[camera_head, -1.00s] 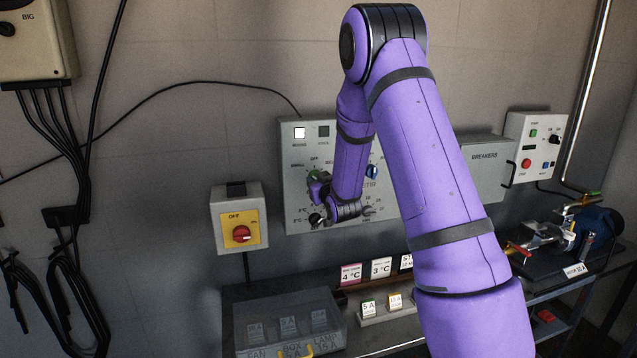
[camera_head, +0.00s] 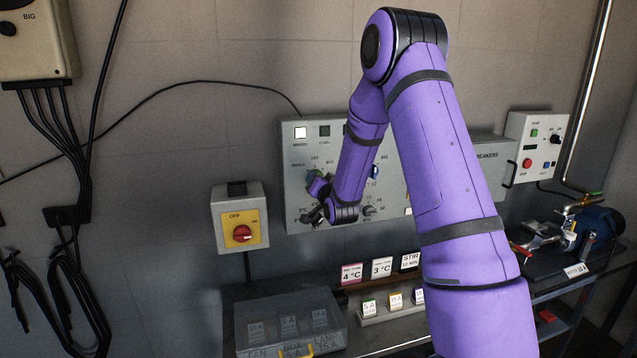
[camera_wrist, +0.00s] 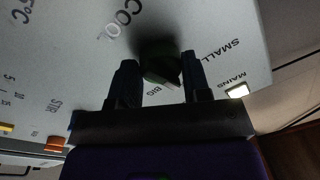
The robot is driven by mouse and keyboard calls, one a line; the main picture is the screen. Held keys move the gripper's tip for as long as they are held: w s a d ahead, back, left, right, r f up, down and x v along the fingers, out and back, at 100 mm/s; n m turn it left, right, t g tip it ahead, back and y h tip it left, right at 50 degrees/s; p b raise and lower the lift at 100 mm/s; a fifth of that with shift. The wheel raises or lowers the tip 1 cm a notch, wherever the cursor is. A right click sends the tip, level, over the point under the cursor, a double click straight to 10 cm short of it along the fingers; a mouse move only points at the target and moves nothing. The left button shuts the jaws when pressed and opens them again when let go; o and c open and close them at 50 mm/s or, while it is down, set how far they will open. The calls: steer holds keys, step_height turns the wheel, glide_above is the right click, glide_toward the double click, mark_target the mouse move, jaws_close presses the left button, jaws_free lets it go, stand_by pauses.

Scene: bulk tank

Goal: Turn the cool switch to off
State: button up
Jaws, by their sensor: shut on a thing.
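The cool switch is a dark green knob (camera_head: 313,177) on the grey wall panel (camera_head: 296,216), with OFF marked above it, SMALL to its left and BIG to its right. My gripper (camera_head: 319,189) is at the knob, partly hidden by my own wrist. In the wrist view the same knob (camera_wrist: 160,66) sits between the two dark fingers of my gripper (camera_wrist: 159,64), which are shut on it. The words COOL, BIG and SMALL show around it. The knob's face is dark, and I cannot tell for sure which mark it points to.
A small knob (camera_head: 369,211) and a blue knob (camera_head: 375,171) are on the panel close to my arm. Below stand a clear lidded box (camera_head: 290,320) and label cards (camera_head: 381,267).

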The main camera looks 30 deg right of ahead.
steer(key=shift+m, duration=0.6)
steer(key=o, duration=0.9)
steer(key=shift+s, duration=0.1)
steer(key=v, duration=1)
steer(key=shift+s+a, duration=0.15)
steer(key=shift+s, duration=0.15)
